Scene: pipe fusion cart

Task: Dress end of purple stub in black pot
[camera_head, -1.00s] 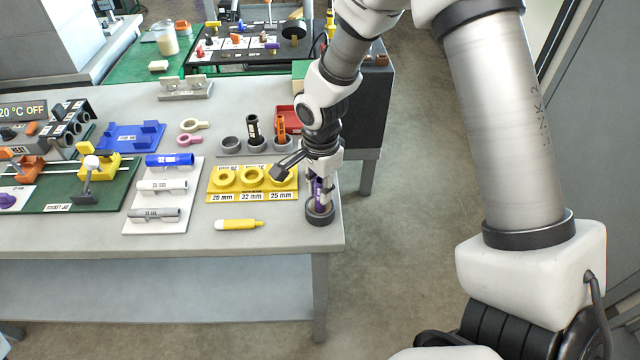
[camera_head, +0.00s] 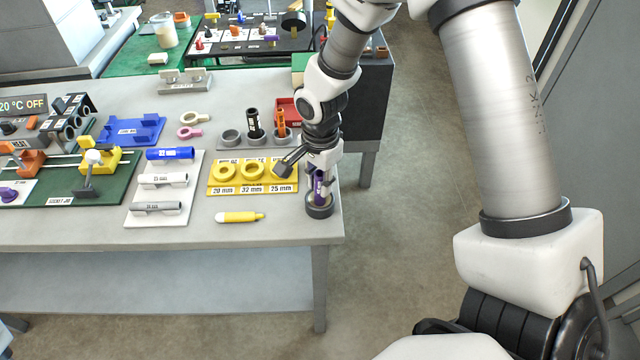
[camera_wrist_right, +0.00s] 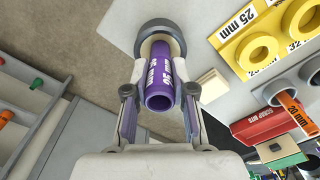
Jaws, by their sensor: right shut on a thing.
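The purple stub (camera_head: 319,182) stands near the right front corner of the table with its lower end at the black pot (camera_head: 319,207). My right gripper (camera_head: 320,172) is shut on the stub from above. In the right wrist view the fingers (camera_wrist_right: 159,105) lie on either side of the purple stub (camera_wrist_right: 160,82), which bears a white 25 mm label. The stub's far end reaches into the round opening of the black pot (camera_wrist_right: 141,41). The lower end is hidden, so its depth cannot be told. My left gripper is not in view.
A yellow size board (camera_head: 226,189) with rings lies left of the pot. A yellow marker-like tool (camera_head: 240,217) lies in front of it. Grey holders with a black pipe (camera_head: 253,122) and an orange pipe (camera_head: 281,122) stand behind. The table edge is close to the pot.

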